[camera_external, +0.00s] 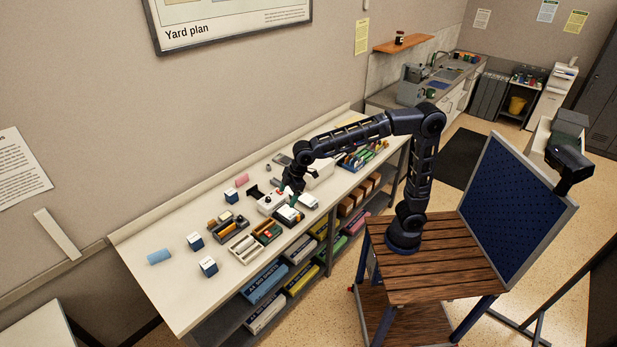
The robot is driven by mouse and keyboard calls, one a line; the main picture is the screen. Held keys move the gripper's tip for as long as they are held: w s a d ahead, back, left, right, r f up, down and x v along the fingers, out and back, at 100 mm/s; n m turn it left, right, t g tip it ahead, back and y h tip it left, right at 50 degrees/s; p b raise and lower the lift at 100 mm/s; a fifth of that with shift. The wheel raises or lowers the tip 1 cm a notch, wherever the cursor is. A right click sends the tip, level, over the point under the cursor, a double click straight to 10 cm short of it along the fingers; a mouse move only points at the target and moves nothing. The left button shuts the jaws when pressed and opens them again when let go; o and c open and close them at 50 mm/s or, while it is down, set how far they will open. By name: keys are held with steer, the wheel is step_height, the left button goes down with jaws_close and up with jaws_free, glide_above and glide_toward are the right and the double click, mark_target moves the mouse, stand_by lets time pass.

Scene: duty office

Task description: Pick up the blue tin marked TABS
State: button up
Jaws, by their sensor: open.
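Three small blue tins with white tops stand on the long white workbench (165,295). One tin (231,195) is toward the back, near the pink roll. A second tin (195,241) and a third tin (208,266) stand close together toward the left end. Their markings are too small to read, so I cannot tell which says TABS. My gripper (287,200) is low over the middle of the bench, right of all three tins, beside a white device. It is open; the arm's end partly hides the things under it.
A pink roll (241,180) and a light blue roll (159,257) lie on the bench. A tray of coloured items (361,155) is at the right. Bare bench lies around the left tins.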

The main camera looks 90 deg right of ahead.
steer(key=w+a+f+n, duration=0.1)
steer(key=w+f, duration=0.1)
steer(key=w, duration=0.4)
steer(key=w+a+f, duration=0.2)
steer(key=w, duration=0.4)
steer(key=n+y, duration=0.2)
steer(key=n, duration=0.1)
glide_toward(210, 260)
steer(key=f, duration=0.2)
steer(key=shift+g, duration=0.4)
steer(key=x, duration=0.5)
steer(key=shift+w+a+r, duration=0.1)
steer(key=shift+w+a, duration=0.25)
steer(key=shift+w, duration=0.05)
steer(key=shift+x, duration=2.55)
steer(key=shift+w+d+y, duration=0.1)
steer(key=shift+w+y, duration=0.05)
steer(key=shift+y, duration=0.15)
steer(key=c, duration=1.1)
steer(key=shift+r, duration=0.15)
steer(key=shift+c, duration=0.2)
